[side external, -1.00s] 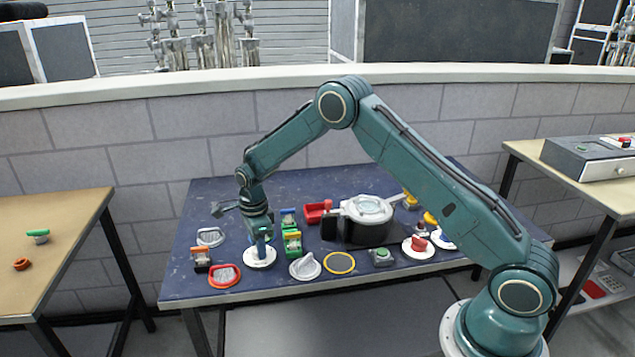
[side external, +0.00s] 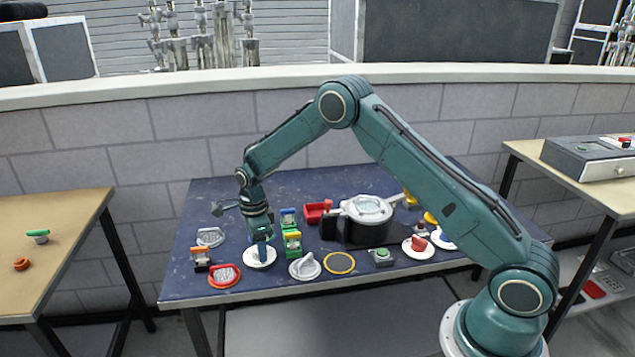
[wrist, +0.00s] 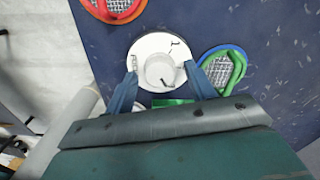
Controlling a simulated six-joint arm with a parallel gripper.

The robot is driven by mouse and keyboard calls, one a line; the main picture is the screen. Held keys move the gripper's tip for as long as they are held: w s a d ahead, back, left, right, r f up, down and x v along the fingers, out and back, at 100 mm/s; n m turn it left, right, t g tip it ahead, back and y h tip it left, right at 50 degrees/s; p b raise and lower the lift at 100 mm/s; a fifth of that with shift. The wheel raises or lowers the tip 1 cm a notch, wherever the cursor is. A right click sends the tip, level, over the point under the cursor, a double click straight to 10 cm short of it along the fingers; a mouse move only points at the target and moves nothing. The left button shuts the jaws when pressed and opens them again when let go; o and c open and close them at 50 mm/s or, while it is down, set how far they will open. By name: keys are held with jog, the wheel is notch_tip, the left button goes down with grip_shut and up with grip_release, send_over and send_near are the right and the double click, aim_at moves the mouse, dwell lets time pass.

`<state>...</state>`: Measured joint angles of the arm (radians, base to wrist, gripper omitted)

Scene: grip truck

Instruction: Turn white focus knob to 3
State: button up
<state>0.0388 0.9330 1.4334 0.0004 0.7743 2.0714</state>
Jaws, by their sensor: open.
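A white round dial with a raised white knob (wrist: 161,70) is in the wrist view, with small dark marks whose numbers I cannot read. Its white base (side external: 260,262) shows in the side view near the table's front left. My gripper (side external: 261,247) points down over this dial. In the wrist view my open gripper (wrist: 162,88) has one blue finger on each side of the knob, near its lower edge. I cannot tell whether the fingers touch it. Another white dial with a grey-white knob (side external: 305,267) lies to its right in the side view.
A red-rimmed piece (side external: 224,276) and a small block (side external: 201,258) lie to the left. Green blocks (side external: 291,243) stand close to the right. A dark round device (side external: 366,224) and a red open box (side external: 318,211) are farther right. Bare blue table (side external: 290,185) lies behind.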

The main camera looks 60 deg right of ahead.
jog(key=shift+r, duration=0.1)
notch_tip(320, 180, up, 14)
dwell(0.7)
